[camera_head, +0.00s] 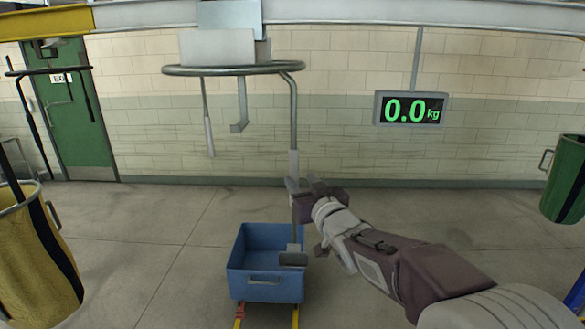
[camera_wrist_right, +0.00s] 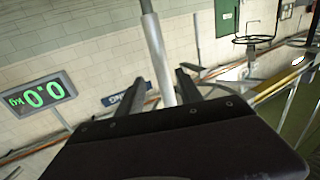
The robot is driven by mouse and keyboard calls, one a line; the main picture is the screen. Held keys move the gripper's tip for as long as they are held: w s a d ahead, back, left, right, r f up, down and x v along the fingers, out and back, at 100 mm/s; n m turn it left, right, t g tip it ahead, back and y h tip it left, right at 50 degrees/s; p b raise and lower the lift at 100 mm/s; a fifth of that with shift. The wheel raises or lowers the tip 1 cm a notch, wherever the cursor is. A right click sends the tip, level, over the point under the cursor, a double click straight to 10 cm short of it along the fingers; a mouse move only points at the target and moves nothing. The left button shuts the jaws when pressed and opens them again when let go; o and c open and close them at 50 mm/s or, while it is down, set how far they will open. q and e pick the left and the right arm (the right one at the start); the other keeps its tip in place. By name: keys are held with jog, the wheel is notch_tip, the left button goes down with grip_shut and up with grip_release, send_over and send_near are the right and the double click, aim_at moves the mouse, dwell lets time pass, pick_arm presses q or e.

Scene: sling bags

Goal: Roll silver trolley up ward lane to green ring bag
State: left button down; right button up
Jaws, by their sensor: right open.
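The silver trolley (camera_head: 218,48) hangs from the overhead rail, with a grey ring below it and a thin pole (camera_head: 293,125) dropping from the ring's right side. My right gripper (camera_head: 303,188) is at the pole's lower part. In the right wrist view the pole (camera_wrist_right: 156,50) stands between the two spread fingers (camera_wrist_right: 158,88), which are open; whether either finger touches it I cannot tell. A green bag (camera_head: 567,182) with a side handle hangs at the right edge, partly cut off. Its ring is not visible in the head view. My left gripper is out of view.
A blue crate (camera_head: 265,287) stands on the floor below the trolley, over yellow strips. A yellow bag (camera_head: 35,255) hangs at the left edge. A scale display (camera_head: 411,108) reading 0.0 kg hangs right of the trolley. The overhead rail (camera_head: 400,15) crosses the view.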

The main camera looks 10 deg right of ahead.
aim_at(290, 172)
jog(key=w+p, duration=0.1)
jog(key=w, duration=0.1)
jog(key=w+p, duration=0.1)
jog(key=w, duration=0.1)
jog(key=w+a, duration=0.1)
jog(key=w, duration=0.2)
jog(key=shift+w+p, duration=0.1)
jog(key=shift+p, duration=0.3)
jog(key=shift+a, duration=0.1)
jog(key=shift+c, duration=0.3)
jog(key=shift+a, duration=0.1)
jog(key=c, duration=0.6)
jog(key=shift+f, duration=0.1)
grip_shut()
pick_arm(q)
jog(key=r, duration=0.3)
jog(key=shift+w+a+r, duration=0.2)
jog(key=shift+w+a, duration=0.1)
